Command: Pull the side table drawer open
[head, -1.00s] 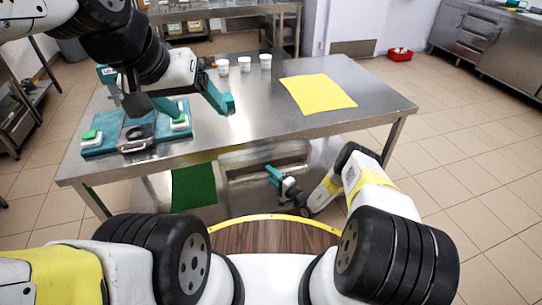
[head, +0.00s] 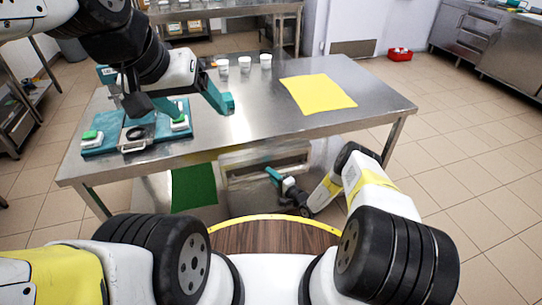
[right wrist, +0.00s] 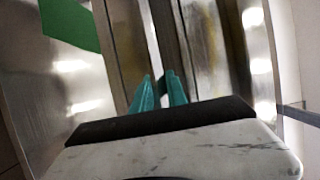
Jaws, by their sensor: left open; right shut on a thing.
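The side table drawer (head: 240,182) is a metal front below the steel tabletop, low in the middle of the head view. My right gripper (head: 271,173) is at this front, shut on its handle. In the right wrist view the teal fingers (right wrist: 160,88) close around a dark handle bar (right wrist: 170,76) beside the metal front. Whether the drawer stands slightly out is hard to tell. My left gripper (head: 217,98) is open and empty above the table, right of the teal tray.
A green panel (head: 194,186) is left of the drawer.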

